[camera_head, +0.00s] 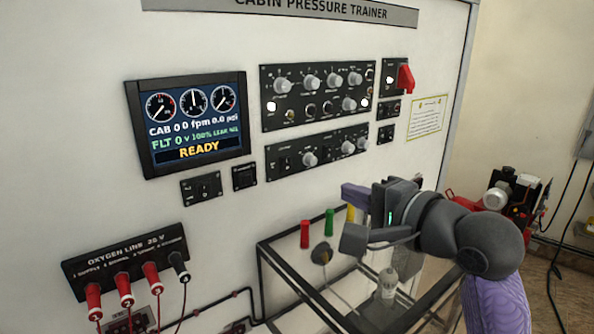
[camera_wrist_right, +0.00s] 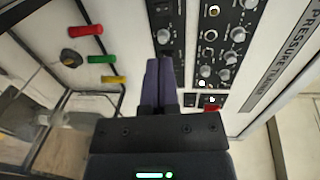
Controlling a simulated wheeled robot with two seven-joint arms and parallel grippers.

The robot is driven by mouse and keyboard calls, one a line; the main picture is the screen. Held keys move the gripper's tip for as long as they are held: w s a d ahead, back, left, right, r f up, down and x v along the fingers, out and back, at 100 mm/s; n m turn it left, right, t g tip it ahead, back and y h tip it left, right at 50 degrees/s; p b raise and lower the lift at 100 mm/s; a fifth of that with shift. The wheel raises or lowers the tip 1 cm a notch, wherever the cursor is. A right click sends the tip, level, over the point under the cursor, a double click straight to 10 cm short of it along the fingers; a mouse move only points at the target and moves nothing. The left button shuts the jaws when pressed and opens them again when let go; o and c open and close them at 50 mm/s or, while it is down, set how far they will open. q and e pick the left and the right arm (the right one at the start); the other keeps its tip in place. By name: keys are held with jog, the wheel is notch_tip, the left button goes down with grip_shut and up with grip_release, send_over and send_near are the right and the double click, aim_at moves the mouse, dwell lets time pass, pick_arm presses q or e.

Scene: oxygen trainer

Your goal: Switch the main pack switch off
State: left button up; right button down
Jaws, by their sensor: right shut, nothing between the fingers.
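The trainer's wall panel holds several switch panels, with labels too small to read, so I cannot tell which is the main pack switch. A small switch panel (camera_head: 391,76) at the upper right carries a raised red cover (camera_head: 405,79) and a lit white lamp. Another small switch panel (camera_head: 202,189) sits below the display. My right gripper (camera_head: 352,193) is shut and empty, below the black knob panels and apart from them. In the right wrist view its purple fingers (camera_wrist_right: 161,82) are together, pointing towards the panels. My left gripper is not in view.
The display (camera_head: 192,122) reads READY. A glass-sided stand (camera_head: 262,262) with a bottle (camera_head: 387,283) is below my right gripper. Red, green and yellow handles (camera_head: 329,222) stick out there. An oxygen line panel (camera_head: 125,262) with plugged cables is at lower left. Red machinery (camera_head: 510,200) stands right.

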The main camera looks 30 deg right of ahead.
aim_at(287, 168)
jog(key=w+p, duration=0.1)
jog(key=w, duration=0.3)
jog(key=w+f+p, duration=0.1)
jog(key=w, duration=0.4)
jog(key=w+p, duration=0.1)
jog(key=w, duration=0.4)
jog(key=shift+a+f, duration=0.1)
jog(key=shift+f, duration=0.3)
jog(key=shift+w+f, duration=0.1)
jog(key=shift+w, duration=0.3)
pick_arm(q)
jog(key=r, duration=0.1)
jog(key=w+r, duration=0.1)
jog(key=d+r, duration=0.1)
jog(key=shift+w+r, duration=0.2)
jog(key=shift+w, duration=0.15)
pick_arm(e)
jog(key=shift+a, duration=0.1)
